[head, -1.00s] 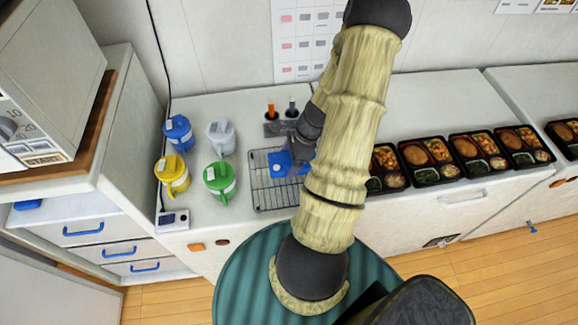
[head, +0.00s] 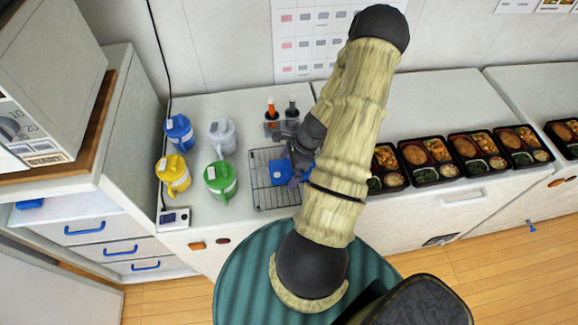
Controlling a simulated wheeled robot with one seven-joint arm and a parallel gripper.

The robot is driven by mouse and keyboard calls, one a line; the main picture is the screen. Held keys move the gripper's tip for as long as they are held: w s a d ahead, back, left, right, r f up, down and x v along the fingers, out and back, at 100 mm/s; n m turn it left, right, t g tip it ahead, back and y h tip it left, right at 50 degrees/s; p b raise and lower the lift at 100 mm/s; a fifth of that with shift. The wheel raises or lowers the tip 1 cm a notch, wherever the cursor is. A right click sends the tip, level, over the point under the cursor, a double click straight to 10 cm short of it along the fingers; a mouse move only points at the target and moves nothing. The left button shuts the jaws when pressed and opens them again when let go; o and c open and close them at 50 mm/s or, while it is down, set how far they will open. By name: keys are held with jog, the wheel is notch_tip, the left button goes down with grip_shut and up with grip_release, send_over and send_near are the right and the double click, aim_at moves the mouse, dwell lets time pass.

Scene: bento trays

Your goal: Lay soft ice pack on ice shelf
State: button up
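A blue soft ice pack (head: 279,174) shows at the wire rack (head: 262,197) on the white counter, left of my arm. My gripper (head: 295,177) is at the pack's right side, low over the rack. The wrist and arm hide the fingertips and the pack's right part. I cannot tell whether the fingers are closed on the pack, or whether the pack touches the rack. No other surface is clearly recognisable as an ice shelf.
Blue (head: 179,133), white (head: 222,138), yellow (head: 173,176) and green (head: 220,181) jugs stand left of the rack. A small holder (head: 272,127) with orange- and dark-handled tools is behind it. Several filled bento trays (head: 428,174) line the counter to the right.

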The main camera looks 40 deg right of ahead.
jog(key=b+v, duration=0.2)
jog(key=v, duration=1)
jog(key=shift+r, duration=0.2)
jog(key=shift+a, duration=0.1)
dwell(0.7)
jog(key=a+r+n+h, duration=0.2)
jog(key=a+r+n, duration=0.3)
jog(key=a+n, duration=0.7)
jog(key=a+r+n+h, duration=0.2)
jog(key=a+r+n, duration=0.3)
jog(key=a+n, duration=0.7)
jog(key=shift+w+a+r, duration=0.35)
jog(key=shift+w+a, duration=0.1)
jog(key=shift+a, duration=0.15)
